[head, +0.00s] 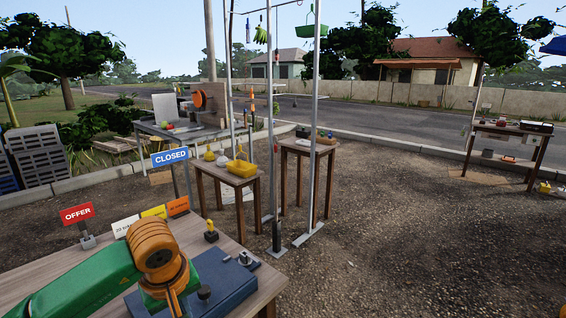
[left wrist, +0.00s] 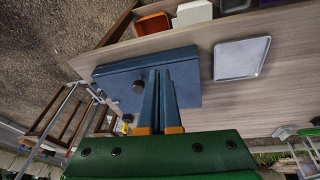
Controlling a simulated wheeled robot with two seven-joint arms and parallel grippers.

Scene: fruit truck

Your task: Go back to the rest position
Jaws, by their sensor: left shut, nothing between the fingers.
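My left arm, green with an orange joint, reaches in from the lower left of the head view over the near table. In the left wrist view my left gripper (left wrist: 159,72) is shut, its two blue fingers together with nothing between them. It points over a blue box-like device (left wrist: 105,70) with a dark knob on the wooden table (left wrist: 285,75). The blue device (head: 228,275) also shows in the head view, partly hidden by my arm. My right gripper is in neither view.
A grey tray (left wrist: 241,58) lies beside the device. Metal poles (head: 315,130) and small wooden tables (head: 228,178) stand beyond. Gravel ground (head: 400,230) to the right is clear.

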